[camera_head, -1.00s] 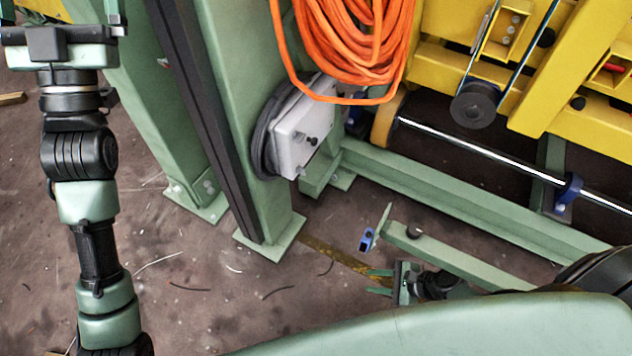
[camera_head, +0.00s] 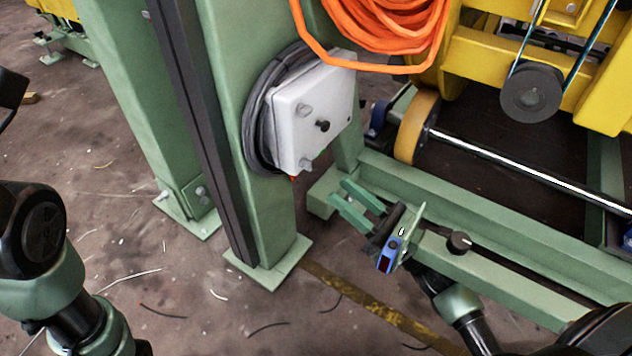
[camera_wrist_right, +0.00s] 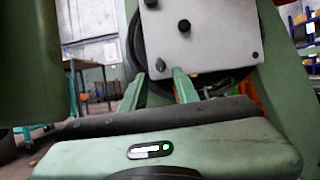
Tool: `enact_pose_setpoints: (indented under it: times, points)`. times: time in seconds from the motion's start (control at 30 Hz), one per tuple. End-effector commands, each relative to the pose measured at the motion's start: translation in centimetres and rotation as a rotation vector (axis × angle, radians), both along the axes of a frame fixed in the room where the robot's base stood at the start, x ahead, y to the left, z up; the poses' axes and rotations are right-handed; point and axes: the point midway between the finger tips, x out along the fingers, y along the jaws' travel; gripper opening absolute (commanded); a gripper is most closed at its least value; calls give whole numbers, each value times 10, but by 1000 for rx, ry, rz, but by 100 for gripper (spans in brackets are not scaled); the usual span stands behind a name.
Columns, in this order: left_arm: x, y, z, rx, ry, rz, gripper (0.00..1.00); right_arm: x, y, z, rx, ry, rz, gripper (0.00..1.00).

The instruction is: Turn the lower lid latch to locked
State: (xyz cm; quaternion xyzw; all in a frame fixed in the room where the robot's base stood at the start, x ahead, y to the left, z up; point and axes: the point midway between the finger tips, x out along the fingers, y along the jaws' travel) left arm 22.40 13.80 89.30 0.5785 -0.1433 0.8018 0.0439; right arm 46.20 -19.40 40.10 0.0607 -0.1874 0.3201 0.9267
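The white lid box (camera_head: 335,95) is mounted on the green post, with a black knob (camera_head: 322,126) on its face.
An orange hose coil (camera_head: 385,30) hangs above the box. A yellow roller (camera_head: 416,127) and steel shaft (camera_head: 510,165) are to the right. The floor left of the post is open.

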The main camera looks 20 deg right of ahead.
Motion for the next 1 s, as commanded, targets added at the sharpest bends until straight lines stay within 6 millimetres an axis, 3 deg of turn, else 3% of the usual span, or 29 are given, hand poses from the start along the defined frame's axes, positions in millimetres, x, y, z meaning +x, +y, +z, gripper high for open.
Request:
enact_pose_setpoints:
  times: [0.4,0.8,0.9,0.93,1.0]
  points:
    - [-15,-1,-4,3,-41,3,100,45,35,23,-4,-2,1,30]
    - [-15,-1,-6,3,-41,3,100,52,41,27,-4,2,-1,30]
    - [-15,-1,-6,3,-41,2,100,52,41,27,-4,2,-1,5]
    - [-15,-1,-6,3,-41,2,100,52,41,27,-4,2,-1,0]
    - [-15,-1,-6,3,-41,2,100,52,41,27,-4,2,-1,0]
